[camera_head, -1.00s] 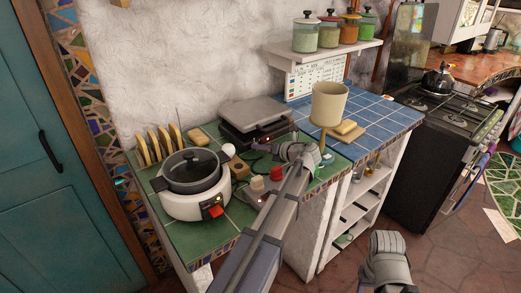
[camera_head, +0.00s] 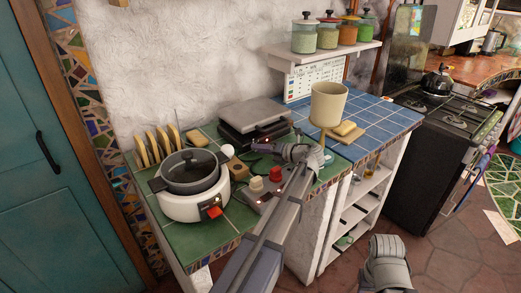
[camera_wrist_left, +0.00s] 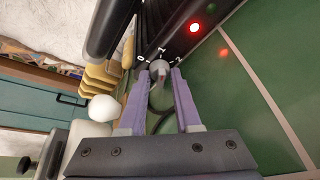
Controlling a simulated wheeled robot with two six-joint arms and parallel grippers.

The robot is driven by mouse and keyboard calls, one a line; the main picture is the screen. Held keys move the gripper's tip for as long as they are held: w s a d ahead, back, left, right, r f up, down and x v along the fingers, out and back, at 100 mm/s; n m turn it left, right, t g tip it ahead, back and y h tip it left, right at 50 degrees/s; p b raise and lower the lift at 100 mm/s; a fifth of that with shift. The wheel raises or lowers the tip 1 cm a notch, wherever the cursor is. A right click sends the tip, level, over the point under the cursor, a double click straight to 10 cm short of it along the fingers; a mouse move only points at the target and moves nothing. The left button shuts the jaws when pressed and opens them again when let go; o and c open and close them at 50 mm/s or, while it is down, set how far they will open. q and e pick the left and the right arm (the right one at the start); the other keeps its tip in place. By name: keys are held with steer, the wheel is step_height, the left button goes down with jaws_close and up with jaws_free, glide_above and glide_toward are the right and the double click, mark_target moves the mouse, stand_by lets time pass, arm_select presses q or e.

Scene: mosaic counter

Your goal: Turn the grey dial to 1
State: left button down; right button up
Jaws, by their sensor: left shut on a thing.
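The grey dial (camera_wrist_left: 158,70) shows in the left wrist view on the front of the black press, with the marks 0, 1 and 2 around it. My left gripper (camera_wrist_left: 160,72) is shut on the dial, one purple finger on each side. Which mark the dial points to is too small to tell. In the head view my left gripper (camera_head: 268,150) is at the front of the black press (camera_head: 252,128), and the dial is hidden there. My right gripper (camera_head: 388,265) is low at the bottom right, away from the counter; its fingers do not show clearly.
A white cooker (camera_head: 190,205) with a dark pot stands left of the press, with bread slices (camera_head: 158,143) behind it. A panel with a red knob (camera_head: 276,174) and a cream knob (camera_head: 257,184) lies in front.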

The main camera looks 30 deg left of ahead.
arm_select(q)
steer(key=c, duration=0.6)
jaws_free()
steer(key=shift+d, duration=0.1)
